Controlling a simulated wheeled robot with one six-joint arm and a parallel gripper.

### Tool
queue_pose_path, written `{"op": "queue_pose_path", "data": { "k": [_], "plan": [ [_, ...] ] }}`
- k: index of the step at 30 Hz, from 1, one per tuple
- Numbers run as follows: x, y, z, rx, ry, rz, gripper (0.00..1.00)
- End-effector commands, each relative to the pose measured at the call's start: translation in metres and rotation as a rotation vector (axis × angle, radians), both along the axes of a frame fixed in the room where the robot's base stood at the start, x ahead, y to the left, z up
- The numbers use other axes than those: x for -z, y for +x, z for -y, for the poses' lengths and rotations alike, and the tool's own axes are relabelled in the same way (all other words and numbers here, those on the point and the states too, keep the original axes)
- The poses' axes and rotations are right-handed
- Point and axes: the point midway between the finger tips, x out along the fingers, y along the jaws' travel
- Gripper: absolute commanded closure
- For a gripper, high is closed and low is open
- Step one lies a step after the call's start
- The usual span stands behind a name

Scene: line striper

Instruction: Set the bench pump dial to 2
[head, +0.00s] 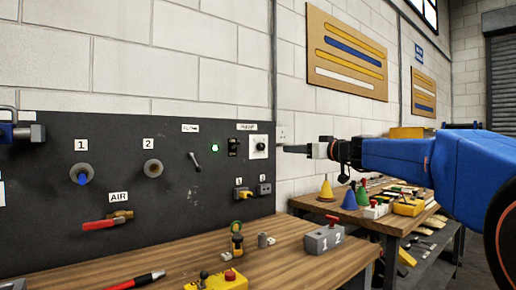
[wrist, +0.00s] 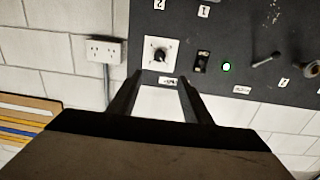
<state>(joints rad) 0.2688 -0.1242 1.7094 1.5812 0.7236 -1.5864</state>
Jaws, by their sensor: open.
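The pump dial is a dark round knob (head: 260,146) on a white square plate, at the right end of the dark wall panel (head: 150,190). The knob also shows in the wrist view (wrist: 160,55), where the panel appears upside down. Its marks and pointer setting are too small to read. A small label (head: 247,126) is above the plate, its print blurred. My gripper (head: 290,149) is just right of the dial in the head view. In the wrist view my gripper (wrist: 160,77) has its two dark fingers apart, nothing between them, with their tips short of the knob.
A black switch (head: 233,146) and a lit green lamp (head: 214,148) are left of the dial, with a grey lever (head: 195,161) beyond. A wall outlet (wrist: 104,50) is beside the panel. Below, the wooden bench (head: 290,262) holds a grey block (head: 325,239) marked 1 and 2.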

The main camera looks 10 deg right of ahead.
Motion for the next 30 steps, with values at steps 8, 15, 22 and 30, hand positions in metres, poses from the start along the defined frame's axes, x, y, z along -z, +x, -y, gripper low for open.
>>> {"op": "queue_pose_path", "data": {
  "k": [8, 15, 22, 30],
  "plan": [
    [-0.002, 0.014, -0.005, 0.000, 0.001, 0.004, 0.55],
    [-0.001, 0.050, -0.023, -0.001, 0.000, 0.003, 0.55],
    [-0.001, 0.086, -0.041, -0.001, 0.000, 0.003, 0.55],
    [-0.001, 0.128, -0.061, 0.000, 0.000, 0.004, 0.55]
  ]
}}
